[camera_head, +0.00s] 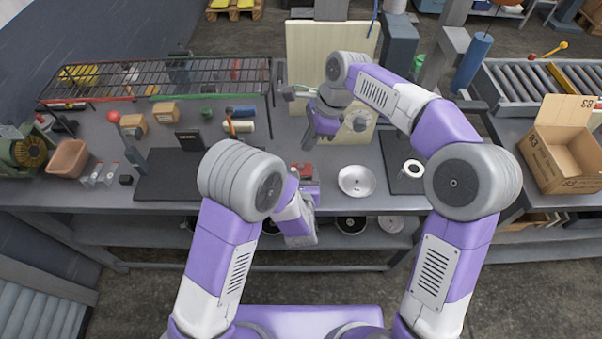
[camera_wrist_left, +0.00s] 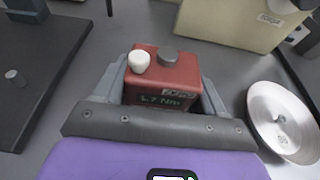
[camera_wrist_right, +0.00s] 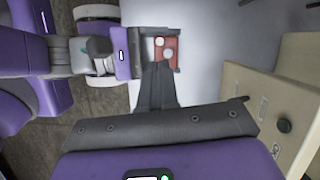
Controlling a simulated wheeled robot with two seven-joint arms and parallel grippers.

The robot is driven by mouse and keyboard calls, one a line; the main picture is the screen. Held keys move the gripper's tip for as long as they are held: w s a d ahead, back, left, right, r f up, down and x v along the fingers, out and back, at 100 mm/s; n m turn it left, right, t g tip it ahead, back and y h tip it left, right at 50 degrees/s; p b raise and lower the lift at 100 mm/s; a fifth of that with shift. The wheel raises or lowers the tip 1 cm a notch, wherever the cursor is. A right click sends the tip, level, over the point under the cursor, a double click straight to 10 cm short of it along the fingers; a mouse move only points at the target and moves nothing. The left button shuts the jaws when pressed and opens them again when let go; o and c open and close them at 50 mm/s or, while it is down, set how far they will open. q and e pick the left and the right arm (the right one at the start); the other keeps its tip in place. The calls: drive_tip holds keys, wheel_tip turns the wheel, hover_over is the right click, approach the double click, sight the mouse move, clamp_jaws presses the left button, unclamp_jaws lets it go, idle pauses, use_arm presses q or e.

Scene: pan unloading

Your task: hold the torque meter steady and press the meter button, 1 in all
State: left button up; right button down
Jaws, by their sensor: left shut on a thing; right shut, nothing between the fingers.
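The torque meter (camera_wrist_left: 165,82) is a small red box with a display on its front, a white round button (camera_wrist_left: 139,60) and a grey knob (camera_wrist_left: 169,56) on top. It stands on the grey bench, and its red top shows in the head view (camera_head: 307,168). My left gripper (camera_head: 301,177) is shut on it, one finger at each side. My right gripper (camera_head: 307,146) is shut and empty, pointing down near the meter. In the right wrist view its closed fingertips (camera_wrist_right: 158,66) appear just beside the meter (camera_wrist_right: 161,59); their height above it is unclear.
A shiny round dish (camera_head: 357,181) lies right of the meter. A cream box (camera_wrist_left: 232,22) with a dial stands close behind. Dark mats (camera_head: 165,181) lie to the left and right. A wire rack (camera_head: 160,80) spans the back left.

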sight(293, 170)
idle(0.5)
drive_tip(key=a+m+t+y, duration=0.1)
drive_tip(key=m, duration=0.4)
drive_tip(key=a+r+m+t+y, duration=0.1)
drive_tip(key=m+t+y, duration=0.1)
drive_tip(key=m, duration=0.3)
drive_tip(key=a+r+m+t+y, duration=0.1)
drive_tip(key=m, duration=0.4)
drive_tip(key=shift+s+m, duration=0.3)
drive_tip(key=shift+s, duration=0.1)
drive_tip(key=shift+f, duration=4.45)
drive_tip(key=shift+f, duration=0.4)
